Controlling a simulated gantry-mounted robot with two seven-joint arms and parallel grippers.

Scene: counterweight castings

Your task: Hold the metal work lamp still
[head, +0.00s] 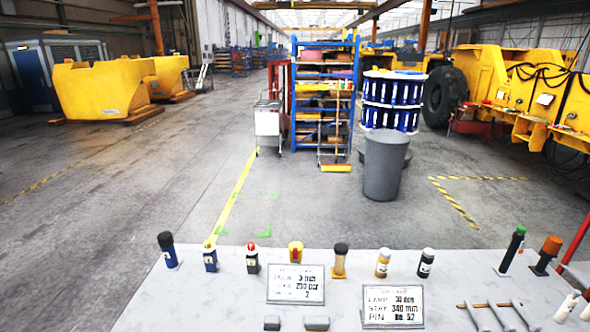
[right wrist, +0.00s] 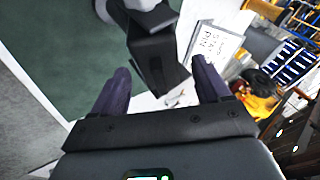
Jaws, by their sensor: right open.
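I cannot make out the metal work lamp for sure in either view. My right gripper (right wrist: 160,66) shows in the right wrist view, its two dark fingers wide apart with nothing clasped between them. A dark boxy thing (right wrist: 158,62) with a rounded pale grey part above it stands beyond the gap between the fingers. I cannot tell whether it is the lamp or a part of me. A sign (head: 392,307) with the word LAMP stands at the front of the table in the head view; it also shows in the right wrist view (right wrist: 213,45). No gripper shows in the head view.
The pale table (head: 215,300) carries a row of bottles and tools along its far edge, a second sign (head: 296,284), two small grey blocks and a metal rack (head: 497,316). A grey bin (head: 385,165) stands on the floor beyond. A dark green surface (right wrist: 75,60) fills the wrist view's upper left.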

